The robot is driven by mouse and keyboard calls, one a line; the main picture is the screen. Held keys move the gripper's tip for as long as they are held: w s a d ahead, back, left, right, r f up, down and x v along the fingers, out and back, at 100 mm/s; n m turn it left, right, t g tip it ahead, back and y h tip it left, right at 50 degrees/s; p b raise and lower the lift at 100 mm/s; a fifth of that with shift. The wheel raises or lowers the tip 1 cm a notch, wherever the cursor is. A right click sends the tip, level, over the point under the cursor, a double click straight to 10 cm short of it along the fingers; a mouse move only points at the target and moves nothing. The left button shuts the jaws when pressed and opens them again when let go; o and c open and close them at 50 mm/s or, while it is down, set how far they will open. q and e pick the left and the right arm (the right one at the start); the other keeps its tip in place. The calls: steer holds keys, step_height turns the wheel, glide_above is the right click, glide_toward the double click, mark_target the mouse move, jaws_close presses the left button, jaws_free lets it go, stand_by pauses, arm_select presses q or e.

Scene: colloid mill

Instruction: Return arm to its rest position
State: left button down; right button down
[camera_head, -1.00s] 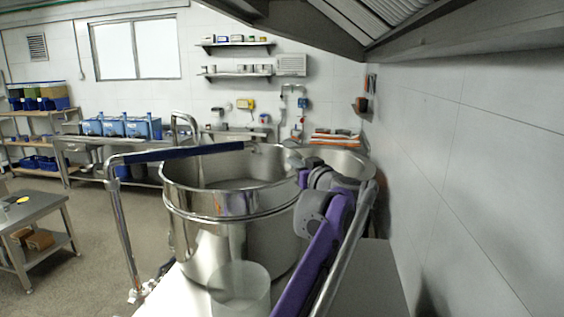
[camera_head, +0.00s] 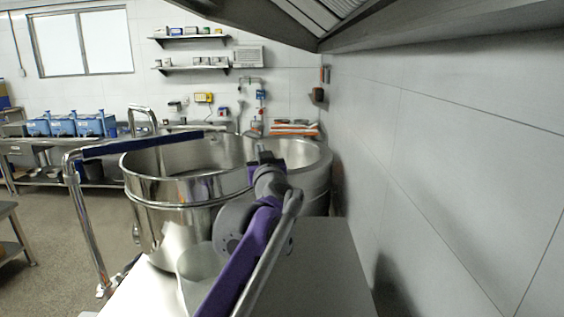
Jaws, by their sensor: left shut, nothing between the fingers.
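My left arm, purple and grey, reaches up from the bottom middle of the head view. Its dark left gripper (camera_head: 265,157) is at the far end of the arm, small and partly hidden by the wrist. It is shut and empty. In the picture it overlaps the right rim of a large steel pot (camera_head: 165,205); I cannot tell whether it touches. My right gripper is not in view.
A second steel vessel (camera_head: 318,165) stands behind the arm. A translucent container (camera_head: 192,268) sits in front of the pot. A tiled wall (camera_head: 450,150) runs along the right. A bare steel surface (camera_head: 325,265) lies right of the arm.

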arm_select(q)
steer(key=s+a+f+m+g+h, duration=0.1)
steer(key=s+a+f+g, duration=0.3)
steer(key=s+f, duration=0.9)
steer(key=s+a+f+m+g+h, duration=0.1)
steer(key=s+a+f+g, duration=0.3)
steer(key=s+f, duration=1)
steer(key=s+a+f+g+h, duration=0.2)
steer(key=s+a+f+g, duration=0.2)
steer(key=s+f, duration=1)
step_height(320, 180, down, 3)
steer(key=shift+s+a+r+m+g, duration=0.15)
steer(key=shift+s+r+m+g, duration=0.1)
steer(key=shift+m+g, duration=0.25)
steer(key=shift+w, duration=0.1)
